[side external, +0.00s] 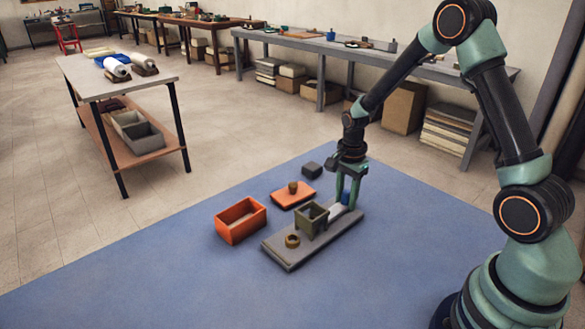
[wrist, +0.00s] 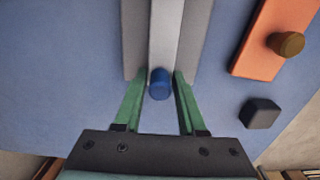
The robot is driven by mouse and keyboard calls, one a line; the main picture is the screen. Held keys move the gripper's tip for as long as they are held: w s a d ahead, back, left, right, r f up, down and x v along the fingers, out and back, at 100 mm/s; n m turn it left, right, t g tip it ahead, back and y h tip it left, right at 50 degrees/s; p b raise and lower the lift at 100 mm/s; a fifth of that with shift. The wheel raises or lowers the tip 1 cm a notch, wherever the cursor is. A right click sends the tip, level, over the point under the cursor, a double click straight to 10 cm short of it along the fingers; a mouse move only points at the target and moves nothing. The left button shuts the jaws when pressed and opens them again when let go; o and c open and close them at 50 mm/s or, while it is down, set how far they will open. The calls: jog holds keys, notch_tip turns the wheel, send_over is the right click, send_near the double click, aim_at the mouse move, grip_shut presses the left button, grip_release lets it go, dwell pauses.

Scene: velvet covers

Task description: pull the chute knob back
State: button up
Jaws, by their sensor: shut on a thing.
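The chute is a long grey base (side external: 292,258) on a blue mat, with an olive-green open hopper (side external: 311,220) standing on it. A pale slide strip (side external: 336,210) runs from the hopper towards my gripper, and it also shows in the wrist view (wrist: 165,35). The blue knob (wrist: 160,84) sits at the strip's near end in the wrist view; it shows partly between my fingers in the side view (side external: 345,198). My gripper (wrist: 160,82) points down at the base's far end, its green fingers on either side of the knob, shut on it.
A brass-coloured ring (side external: 292,241) lies on the base's front end. An open orange box (side external: 238,233) stands left of the chute. An orange lid with a brown knob (side external: 293,197) and a dark block (side external: 312,170) lie behind. The mat (side external: 150,290) is clear in front.

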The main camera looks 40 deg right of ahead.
jog(key=o, duration=1.5)
jog(key=shift+c, duration=0.2)
jog(key=shift+r, duration=3.5)
jog(key=shift+a+r, duration=0.1)
jog(key=shift+r, duration=0.15)
jog(key=s+a+r+n+t, duration=0.2)
jog(key=s+a+r+n, duration=0.3)
jog(key=r+n, duration=0.2)
jog(key=s+a+r+n+t, duration=0.3)
jog(key=s+a+r+n, duration=0.2)
jog(key=r+n, duration=0.3)
jog(key=s+n, duration=0.1)
jog(key=n, duration=0.2)
jog(key=shift+s+a+t, duration=0.15)
jog(key=shift+s+t, duration=0.1)
jog(key=shift+t, duration=0.05)
